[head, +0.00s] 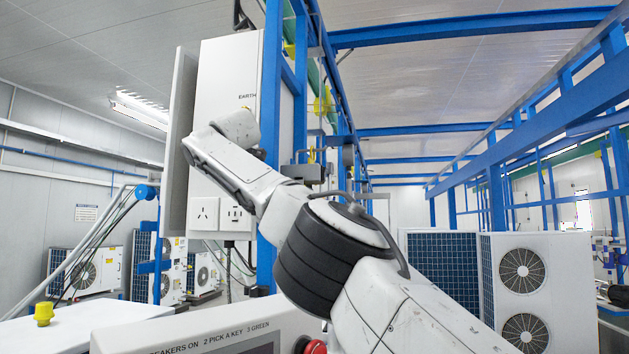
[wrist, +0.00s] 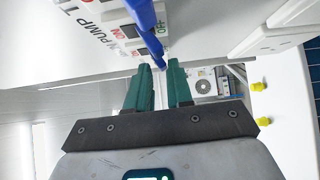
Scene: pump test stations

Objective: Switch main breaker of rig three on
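A white electrical box (head: 228,75) with the label "EARTH" hangs on a blue post in the head view. My arm crosses in front of it and hides part of its face. In the wrist view, a white panel face (wrist: 60,50) carries small switches with red ON and green OFF marks (wrist: 128,32) and lettering that reads partly "PUMP". A blue bar-like part (wrist: 143,15) crosses over the switches; I cannot tell what it belongs to. Which switch is the main breaker cannot be told.
A grey flat panel (head: 179,140) stands at the box's left side. Sockets (head: 205,213) are below. A console (head: 210,335) with a red button (head: 314,347) is at the front. Fan units (head: 525,275) stand right. Blue frames (head: 480,45) run overhead.

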